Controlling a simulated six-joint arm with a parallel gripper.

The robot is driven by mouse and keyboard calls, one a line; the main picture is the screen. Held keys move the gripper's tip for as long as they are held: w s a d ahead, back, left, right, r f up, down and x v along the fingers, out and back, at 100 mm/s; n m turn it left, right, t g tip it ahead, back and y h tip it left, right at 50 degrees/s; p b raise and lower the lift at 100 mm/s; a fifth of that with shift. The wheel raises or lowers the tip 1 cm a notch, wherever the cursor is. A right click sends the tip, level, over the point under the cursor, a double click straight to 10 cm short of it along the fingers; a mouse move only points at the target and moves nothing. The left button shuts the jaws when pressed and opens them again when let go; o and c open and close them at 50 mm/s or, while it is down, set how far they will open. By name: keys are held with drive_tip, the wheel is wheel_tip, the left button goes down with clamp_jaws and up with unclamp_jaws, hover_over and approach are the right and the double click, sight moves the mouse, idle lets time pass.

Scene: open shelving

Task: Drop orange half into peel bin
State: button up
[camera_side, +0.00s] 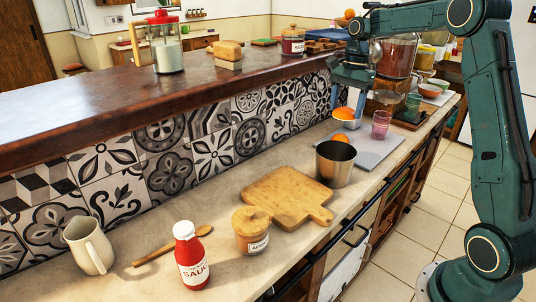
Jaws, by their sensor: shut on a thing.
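My gripper (347,106) points down at the back of the counter, its two blue fingers closed around an orange half (344,113). The orange half sits right at the top of a small pale container (346,124); I cannot tell whether it touches it. Another orange piece (340,138) lies just below, near the grey board. A metal bin (335,165), open at the top, stands upright on the counter in front of the grey board, nearer the camera than my gripper. Its inside is mostly hidden.
A grey board (369,148) lies behind the bin, with pink glasses (380,124) on it. A wooden cutting board (287,197), a jar (251,230), a sauce bottle (190,257), a wooden spoon (172,246) and a cream jug (89,246) stand nearer. A raised dark ledge (180,85) runs along the left.

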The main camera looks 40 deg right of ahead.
drive_tip(key=shift+f, duration=2.9)
drive_tip(key=o, duration=1.1)
drive_tip(key=shift+d+r, duration=0.25)
drive_tip(key=shift+r, duration=1.6)
drive_tip(key=shift+d+r, duration=0.2)
drive_tip(key=shift+r, duration=1.65)
